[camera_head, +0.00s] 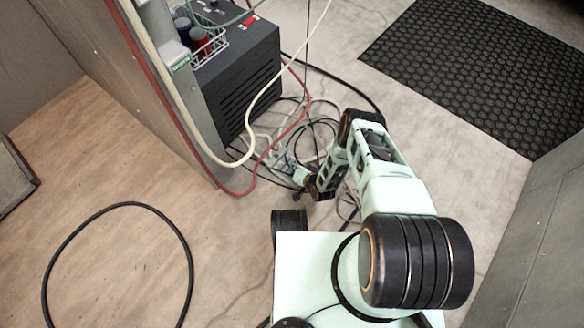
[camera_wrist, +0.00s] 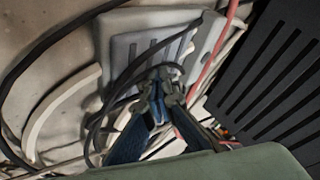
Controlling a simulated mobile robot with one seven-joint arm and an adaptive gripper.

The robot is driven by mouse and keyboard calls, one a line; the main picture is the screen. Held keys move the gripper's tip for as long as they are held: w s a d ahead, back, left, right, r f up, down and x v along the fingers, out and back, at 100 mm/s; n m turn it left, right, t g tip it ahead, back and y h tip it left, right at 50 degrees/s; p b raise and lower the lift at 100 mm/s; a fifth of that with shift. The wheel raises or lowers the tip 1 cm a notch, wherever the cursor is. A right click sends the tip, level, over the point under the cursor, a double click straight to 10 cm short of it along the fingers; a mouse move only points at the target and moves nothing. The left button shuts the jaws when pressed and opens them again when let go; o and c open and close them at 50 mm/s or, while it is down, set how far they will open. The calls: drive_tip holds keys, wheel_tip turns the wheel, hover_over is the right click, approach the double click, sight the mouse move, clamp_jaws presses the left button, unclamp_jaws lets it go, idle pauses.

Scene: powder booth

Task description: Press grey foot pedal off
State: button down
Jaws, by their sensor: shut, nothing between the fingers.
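The grey foot pedal (camera_wrist: 123,46) lies on the floor in the upper middle of the wrist view. It is a grey plate with dark slots, and cables cross over it. My gripper (camera_wrist: 163,78) is shut and empty, its fingertips over the lower part of the pedal in the picture. Whether the tips touch the pedal I cannot tell. In the head view my gripper (camera_head: 299,184) points down among the cables at the foot of the black machine. The pedal is mostly hidden there by cables and my arm.
A black machine with vents (camera_head: 240,85) stands beside the cables; its side also shows in the wrist view (camera_wrist: 272,85). Red, cream and black cables tangle around the pedal. A wall panel (camera_head: 125,80) stands left. A black mat (camera_head: 480,65) lies at the upper right.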

drive_tip(key=shift+s+d+f, duration=0.1)
drive_tip(key=shift+s+f, duration=0.25)
drive_tip(key=shift+s, duration=0.15)
drive_tip(key=shift+r, duration=0.1)
drive_tip(key=shift+r+p, duration=0.6)
drive_tip(key=shift+p, duration=0.1)
wheel_tip(320, 180, up, 5)
drive_tip(key=p, duration=0.3)
drive_tip(key=shift+w+p, duration=0.15)
drive_tip(key=shift+p, duration=0.15)
